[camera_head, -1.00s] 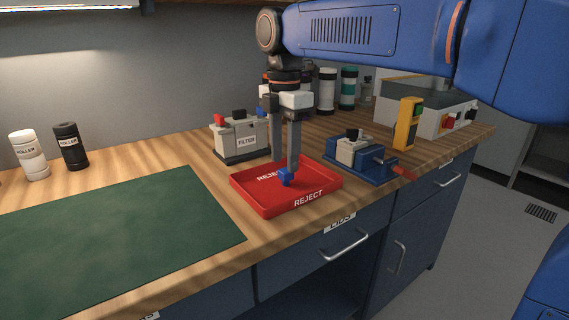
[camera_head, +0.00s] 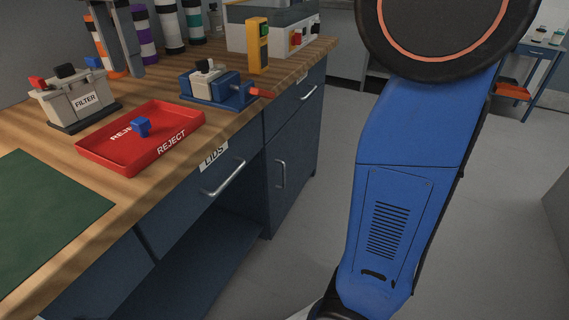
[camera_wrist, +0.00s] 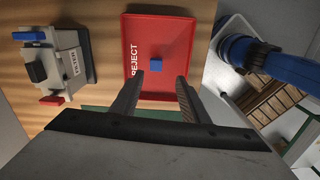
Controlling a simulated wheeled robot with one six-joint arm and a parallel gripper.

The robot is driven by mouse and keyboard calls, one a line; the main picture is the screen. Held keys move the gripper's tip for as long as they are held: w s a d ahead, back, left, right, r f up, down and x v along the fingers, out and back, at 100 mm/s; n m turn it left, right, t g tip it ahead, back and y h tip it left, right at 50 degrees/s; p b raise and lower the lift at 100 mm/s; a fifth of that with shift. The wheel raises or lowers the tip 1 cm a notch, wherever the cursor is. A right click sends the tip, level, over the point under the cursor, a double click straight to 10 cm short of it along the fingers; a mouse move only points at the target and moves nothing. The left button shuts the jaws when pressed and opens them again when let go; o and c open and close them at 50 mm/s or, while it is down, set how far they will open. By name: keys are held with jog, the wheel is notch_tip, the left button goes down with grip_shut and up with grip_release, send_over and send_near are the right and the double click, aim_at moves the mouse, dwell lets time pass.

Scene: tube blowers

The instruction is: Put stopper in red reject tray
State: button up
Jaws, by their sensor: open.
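The stopper (camera_head: 141,126) is a small blue piece lying in the red reject tray (camera_head: 172,143), on the tray's floor. In the wrist view the stopper (camera_wrist: 156,65) sits near the middle of the tray (camera_wrist: 180,32), with nothing holding it. My gripper (camera_head: 120,72) is raised above and behind the tray in the head view, at the top edge of the picture. In the wrist view my gripper (camera_wrist: 156,82) shows two grey fingers spread apart with nothing between them.
A grey filter unit (camera_head: 76,93) stands left of the tray. A blue vise-like fixture (camera_head: 217,88) and a yellow control box (camera_head: 257,47) stand to its right. Several banded bottles (camera_head: 171,25) line the back. A green mat (camera_head: 45,205) covers the bench at the left.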

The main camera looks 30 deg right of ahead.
jog(key=s+d+f+m+t, duration=0.1)
jog(key=s+d+f+m, duration=0.45)
jog(key=d, duration=0.35)
jog(key=s+d+f+m+t, duration=0.1)
jog(key=s+d+f+m, duration=0.3)
jog(key=d+f+m, duration=0.4)
jog(key=s+d+f+m+t, duration=0.1)
jog(key=s+d+f+m, duration=0.3)
jog(key=f, duration=0.4)
jog(key=s+d+f+m+t, duration=0.1)
jog(key=s+d+f+m, duration=0.4)
jog(key=s+f+m, duration=0.1)
notch_tip(320, 180, down, 2)
jog(key=shift+s+d+t, duration=0.25)
jog(key=shift+s+t, duration=0.05)
jog(key=shift+s, duration=0.5)
